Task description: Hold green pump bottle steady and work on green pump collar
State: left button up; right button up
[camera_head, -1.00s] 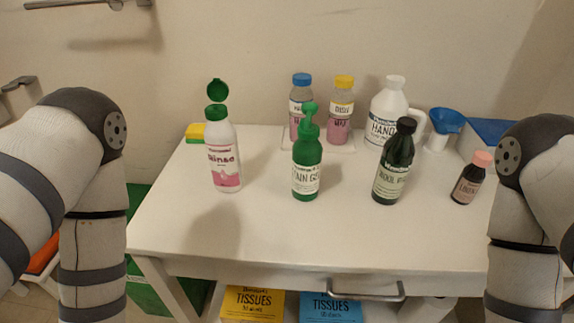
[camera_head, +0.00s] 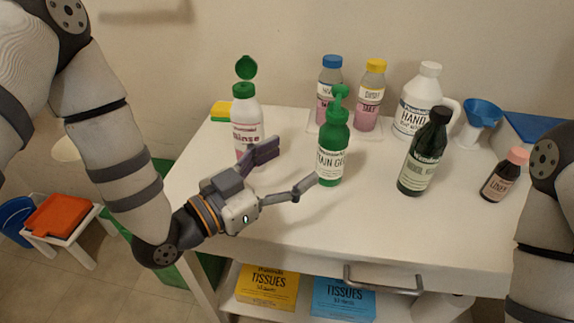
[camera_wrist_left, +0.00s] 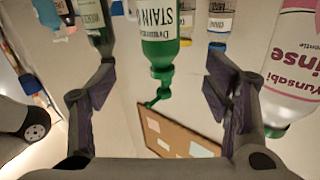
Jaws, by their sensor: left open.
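The green pump bottle (camera_head: 330,158) stands upright on the white table, with its green pump collar (camera_head: 337,107) and nozzle on top. My left gripper (camera_head: 288,169) is open just to the left of the bottle, one finger farther back and one nearer the front. The bottle stands beyond the fingertips and appears untouched. In the left wrist view the bottle (camera_wrist_left: 160,40) appears upside down, lined up between the spread fingers (camera_wrist_left: 160,92), with the collar (camera_wrist_left: 161,72) below it. My right gripper is out of view; only that arm shows at the right edge.
A white rinse bottle (camera_head: 245,112) with an open green cap stands close behind the left gripper. A dark green bottle (camera_head: 424,155) and a small brown bottle (camera_head: 500,178) stand to the right. A white jug (camera_head: 418,108) and blue funnel (camera_head: 482,113) are behind. The front table strip is clear.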

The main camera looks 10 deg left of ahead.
aim_at(334, 139)
pick_arm(q)
jog(key=shift+n, duration=0.4)
jog(key=x, duration=1.2)
jog(key=shift+f, duration=0.35)
jog(key=shift+c, duration=0.3)
jog(key=c, duration=1.5)
